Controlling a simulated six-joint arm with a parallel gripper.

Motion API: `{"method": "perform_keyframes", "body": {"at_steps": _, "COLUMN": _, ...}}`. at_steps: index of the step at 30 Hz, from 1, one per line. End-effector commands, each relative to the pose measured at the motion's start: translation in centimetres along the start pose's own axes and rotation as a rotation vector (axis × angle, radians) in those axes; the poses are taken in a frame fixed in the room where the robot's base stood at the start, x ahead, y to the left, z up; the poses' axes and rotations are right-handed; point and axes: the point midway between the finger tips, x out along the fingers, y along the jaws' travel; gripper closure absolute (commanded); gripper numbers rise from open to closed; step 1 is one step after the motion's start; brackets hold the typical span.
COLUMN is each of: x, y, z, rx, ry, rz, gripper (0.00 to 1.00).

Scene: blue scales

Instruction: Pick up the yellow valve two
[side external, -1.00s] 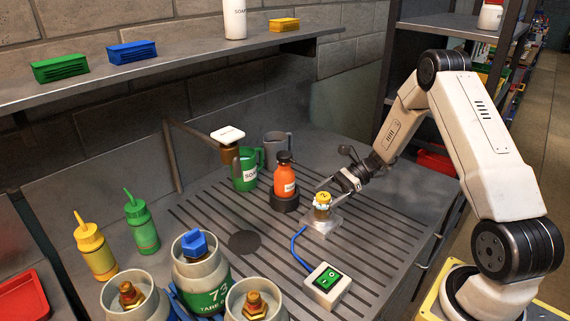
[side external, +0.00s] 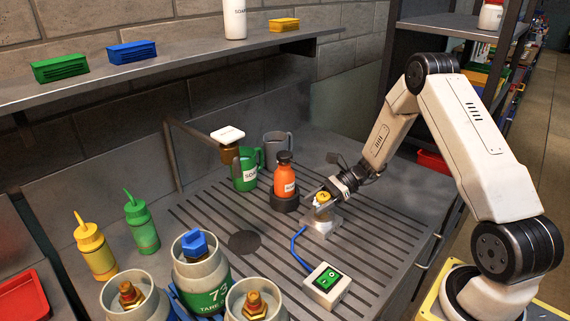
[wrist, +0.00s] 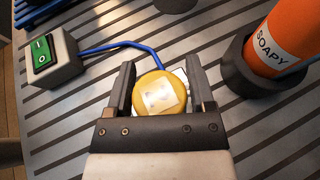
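The yellow valve (side external: 322,197) sits upright on a pale block (side external: 324,227) on the slatted worktop. In the wrist view its round yellow cap (wrist: 160,94), with a pale label on top, lies between the two dark fingers of my gripper (wrist: 160,80). One finger is on each side of the cap, and a narrow gap shows beside it. My gripper is open around the valve, level with or just above the cap. The fingers and cap hide the valve's lower part in the wrist view.
An orange soap bottle (side external: 286,180) in a dark holder stands just behind the valve; it also shows in the wrist view (wrist: 280,40). A blue cable (side external: 296,252) runs to a green switch box (side external: 326,285) in front. Grey canisters (side external: 200,265) stand front left.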

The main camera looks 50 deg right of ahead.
Motion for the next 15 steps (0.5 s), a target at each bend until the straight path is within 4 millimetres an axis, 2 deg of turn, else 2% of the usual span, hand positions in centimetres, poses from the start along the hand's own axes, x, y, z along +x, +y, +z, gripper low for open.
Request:
{"method": "perform_keyframes", "body": {"at_steps": 1, "x": -0.01, "y": -0.01, "z": 0.0, "rx": 0.0, "ry": 0.0, "rz": 0.0, "gripper": 0.49}}
{"method": "perform_keyframes", "body": {"at_steps": 6, "x": -0.01, "y": 0.0, "z": 0.0, "rx": 0.0, "ry": 0.0, "rz": 0.0, "gripper": 1.0}}
{"method": "perform_keyframes", "body": {"at_steps": 15, "x": -0.03, "y": -0.03, "z": 0.06, "rx": -0.001, "ry": -0.001, "rz": 0.0, "gripper": 1.0}}
